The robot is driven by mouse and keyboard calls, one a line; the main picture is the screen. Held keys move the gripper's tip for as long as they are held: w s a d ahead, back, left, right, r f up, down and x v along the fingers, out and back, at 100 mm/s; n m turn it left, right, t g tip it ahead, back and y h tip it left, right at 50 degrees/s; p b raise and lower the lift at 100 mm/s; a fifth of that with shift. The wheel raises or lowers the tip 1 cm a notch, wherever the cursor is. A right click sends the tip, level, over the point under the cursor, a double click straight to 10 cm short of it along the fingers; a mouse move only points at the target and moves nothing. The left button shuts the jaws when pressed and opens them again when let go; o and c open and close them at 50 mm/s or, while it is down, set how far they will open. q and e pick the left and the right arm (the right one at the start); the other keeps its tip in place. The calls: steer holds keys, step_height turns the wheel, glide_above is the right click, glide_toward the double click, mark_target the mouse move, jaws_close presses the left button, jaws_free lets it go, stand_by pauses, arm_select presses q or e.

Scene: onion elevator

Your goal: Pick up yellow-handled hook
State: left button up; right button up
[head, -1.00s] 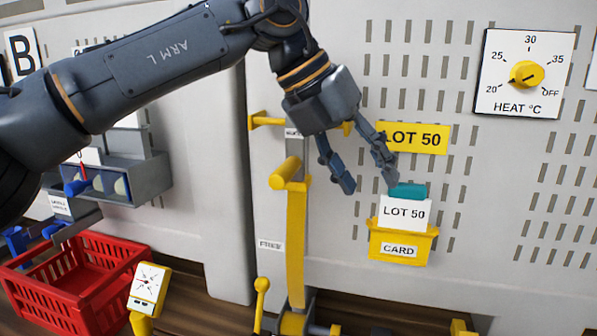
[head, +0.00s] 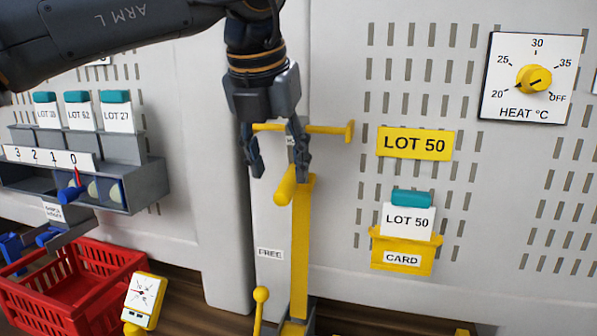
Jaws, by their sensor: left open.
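My left gripper (head: 279,168) points down in front of the wall panel, open and with nothing between its fingers. A yellow cylindrical grip (head: 285,186) sticks out at the top of an upright yellow bar (head: 300,250), just below the fingertips. The right finger overlaps the top of the bar in the picture; I cannot tell if they touch. Behind the fingers a thin yellow crossbar (head: 332,129) runs along the wall, with a small label partly hidden. No hook shape shows clearly, so I cannot tell which yellow piece is the yellow-handled hook.
A yellow card holder (head: 402,258) with a LOT 50 card and a heat dial (head: 533,79) are on the panel at right. A red basket (head: 75,290), a yellow gauge (head: 145,298) and a grey card rack (head: 125,185) are at left. A yellow knobbed lever (head: 260,300) stands low.

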mark_target(287, 181)
arm_select(q)
steer(key=p+x, duration=0.1)
steer(key=x, duration=0.1)
steer(key=p+x, duration=0.1)
steer(key=x, duration=0.1)
steer(key=shift+d+f, duration=0.2)
steer(key=shift+d, duration=0.2)
steer(key=shift+w+f, duration=0.1)
steer(key=shift+f, duration=0.2)
jaws_close()
steer(key=shift+r, duration=0.1)
